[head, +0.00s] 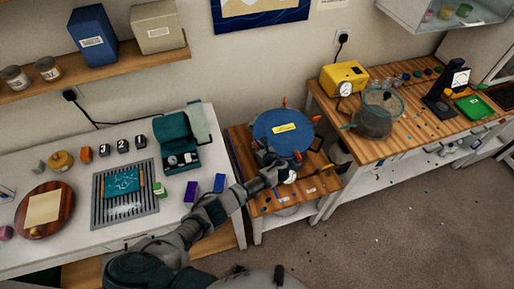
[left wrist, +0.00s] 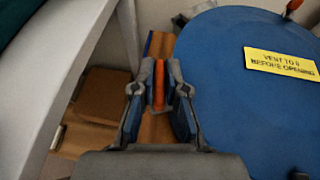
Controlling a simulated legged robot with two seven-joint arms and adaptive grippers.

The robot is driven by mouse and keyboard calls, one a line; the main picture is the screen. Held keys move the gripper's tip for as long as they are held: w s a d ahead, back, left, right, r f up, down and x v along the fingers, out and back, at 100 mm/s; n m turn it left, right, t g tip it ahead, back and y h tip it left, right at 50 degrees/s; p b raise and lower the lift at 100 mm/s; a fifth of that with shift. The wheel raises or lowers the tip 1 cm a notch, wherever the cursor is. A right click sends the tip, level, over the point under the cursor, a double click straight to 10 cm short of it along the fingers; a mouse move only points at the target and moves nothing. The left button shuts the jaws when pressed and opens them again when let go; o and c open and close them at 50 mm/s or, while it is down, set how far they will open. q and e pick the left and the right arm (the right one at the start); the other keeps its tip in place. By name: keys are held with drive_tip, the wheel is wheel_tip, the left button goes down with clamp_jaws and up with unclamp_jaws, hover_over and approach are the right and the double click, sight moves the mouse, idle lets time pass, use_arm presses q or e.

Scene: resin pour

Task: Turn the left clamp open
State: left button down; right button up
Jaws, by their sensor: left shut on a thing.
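A round blue lid (head: 272,122) with a yellow label (head: 284,128) and several orange clamps at its rim sits on the low wooden stand. In the left wrist view the lid (left wrist: 235,110) fills the right side, and its label (left wrist: 281,61) reads "vent to 0 before opening". My left gripper (head: 263,153) is at the lid's near left edge. In the left wrist view my left gripper (left wrist: 160,98) is shut on the orange left clamp (left wrist: 159,78), which stands between the two fingers. My right gripper is not in view.
A white table (head: 60,165) with a grille, teal case and small blocks stands left. A wooden bench (head: 400,140) at right holds a yellow gauge unit (head: 342,78) and a clear pot (head: 373,122). Open floor (head: 390,235) lies at lower right.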

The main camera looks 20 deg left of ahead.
use_arm(q)
drive_tip(key=shift+s+d+f+n+g+y+b, duration=0.1)
drive_tip(key=shift+f+n+g+y+b, duration=0.1)
drive_tip(key=shift+n+g+y+b, duration=0.3)
drive_tip(key=shift+d+f+n+g+y+b, duration=0.1)
drive_tip(key=shift+f+n+g+y+b, duration=0.15)
drive_tip(key=shift+n+g+b, duration=0.45)
drive_tip(key=shift+r+n+y+b, duration=0.15)
drive_tip(key=shift+n+y+b, duration=0.2)
drive_tip(key=shift+b, duration=0.1)
drive_tip(key=c, duration=1.2)
unclamp_jaws()
drive_tip(key=shift+r, duration=0.2)
drive_tip(key=shift+d+r, duration=0.1)
drive_tip(key=shift+d, duration=0.05)
drive_tip(key=v, duration=1.1)
drive_tip(key=shift+d, duration=0.35)
